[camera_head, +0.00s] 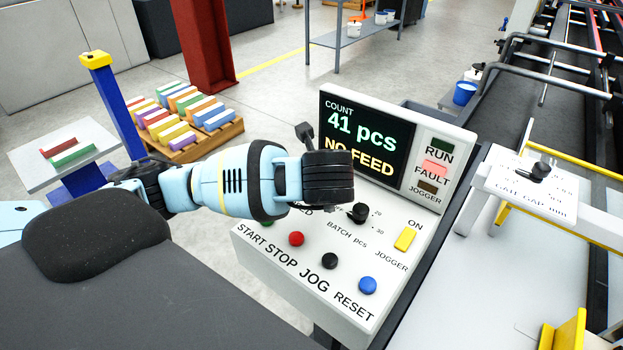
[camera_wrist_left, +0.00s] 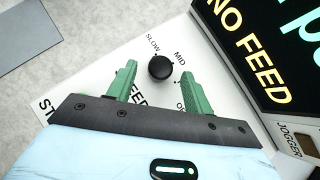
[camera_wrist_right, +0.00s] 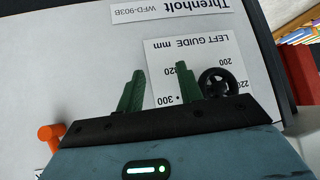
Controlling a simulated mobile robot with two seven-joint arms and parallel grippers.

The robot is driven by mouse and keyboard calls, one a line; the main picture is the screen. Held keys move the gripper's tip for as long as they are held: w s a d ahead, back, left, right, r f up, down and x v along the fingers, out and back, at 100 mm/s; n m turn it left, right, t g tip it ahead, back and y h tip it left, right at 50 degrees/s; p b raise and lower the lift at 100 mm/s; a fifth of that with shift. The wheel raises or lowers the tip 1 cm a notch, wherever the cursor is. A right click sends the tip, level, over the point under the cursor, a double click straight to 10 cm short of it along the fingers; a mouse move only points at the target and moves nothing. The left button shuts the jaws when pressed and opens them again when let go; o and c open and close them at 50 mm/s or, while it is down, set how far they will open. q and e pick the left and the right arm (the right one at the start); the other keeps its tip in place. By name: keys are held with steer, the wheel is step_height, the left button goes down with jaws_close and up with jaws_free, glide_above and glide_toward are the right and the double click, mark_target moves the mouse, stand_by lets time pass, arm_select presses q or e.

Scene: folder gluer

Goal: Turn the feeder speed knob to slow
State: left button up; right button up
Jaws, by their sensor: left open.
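The feeder speed knob (camera_wrist_left: 161,67) is a round black knob on the white slanted control panel (camera_head: 250,245). SLOW and MID are printed beside it; a third label is partly hidden. I cannot make out its pointer. In the left wrist view my left gripper (camera_wrist_left: 159,72) is open, its green fingers one on either side of the knob; I cannot tell whether they touch it. In the head view my left gripper (camera_head: 328,176) hides the knob. My right gripper (camera_wrist_right: 160,76) is open and empty over a white plate marked LEFT GUIDE mm (camera_wrist_right: 180,55).
The display (camera_head: 362,135) stands behind the panel and reads 41 pcs, NO FEED. Close by are the black batch knob (camera_head: 358,213), red button (camera_head: 296,239), black button (camera_head: 330,261), blue button (camera_head: 368,285) and yellow jogger switch (camera_head: 405,238). A black handwheel (camera_wrist_right: 217,82) is beside my right gripper.

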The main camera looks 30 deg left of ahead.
arm_select(q)
steer(key=r, duration=0.1)
steer(key=s+d+r+p, duration=0.1)
steer(key=r, duration=0.1)
steer(key=shift+s+d+r, duration=0.1)
steer(key=shift+d+r, duration=0.05)
steer(key=shift+r, duration=0.05)
steer(key=shift+s+d+r, duration=0.1)
steer(key=shift+s+d, duration=0.25)
steer(key=shift+d, duration=0.05)
steer(key=shift+s+d+r, duration=0.2)
steer(key=shift+s+d, duration=0.05)
steer(key=shift+s+r, duration=0.15)
steer(key=shift+s, duration=0.1)
steer(key=shift+s+d+r, duration=0.1)
arm_select(e)
steer(key=shift+w+d+r+t, duration=0.15)
steer(key=shift+w+d+r, duration=0.1)
steer(key=shift+w+r, duration=0.3)
steer(key=shift+w+d+r+t, duration=0.15)
steer(key=shift+w+d+r, duration=0.05)
steer(key=shift+w+r, duration=0.3)
steer(key=shift+r, duration=0.15)
